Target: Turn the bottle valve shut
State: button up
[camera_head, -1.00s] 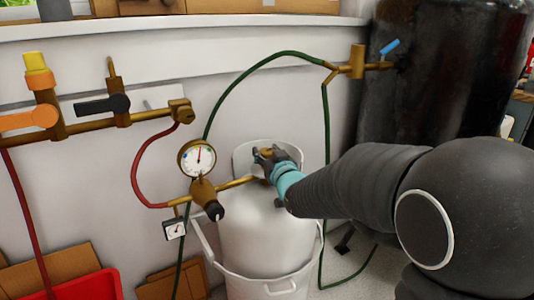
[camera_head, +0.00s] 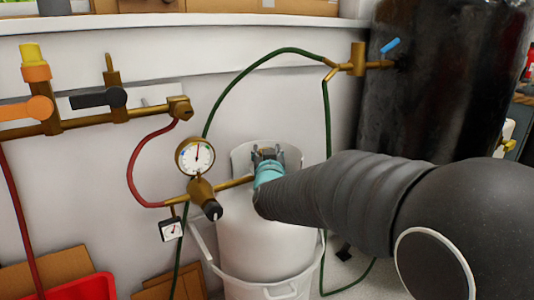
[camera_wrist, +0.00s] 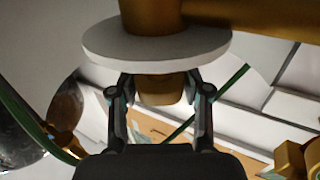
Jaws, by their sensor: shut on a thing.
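The white gas bottle (camera_head: 262,228) stands upright against the wall. My gripper (camera_head: 267,154) is at its top, in the opening of the collar, with a finger on each side of the valve. In the wrist view my gripper (camera_wrist: 159,90) is shut on the brass valve knob (camera_wrist: 160,88), below a pale round disc (camera_wrist: 155,42). In the head view the gripper and wrist hide most of the valve.
A brass regulator with a round gauge (camera_head: 195,157) sits left of the bottle. A green hose (camera_head: 243,73) arches behind my arm, and a red hose (camera_head: 134,165) hangs left. A dark tank (camera_head: 430,95) stands right. A brass manifold (camera_head: 85,121) is on the wall.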

jog(key=shift+r+m+h+p, duration=0.35)
jog(key=shift+m+h+p, duration=0.05)
jog(key=shift+h+p, duration=0.2)
jog(key=shift+f+h, duration=0.1)
jog(key=shift+h, duration=0.2)
jog(key=shift+f+m, duration=0.15)
jog(key=shift+m, duration=0.15)
jog(key=o, duration=1.2)
jog(key=shift+s, duration=0.1)
jog(key=s, duration=1.2)
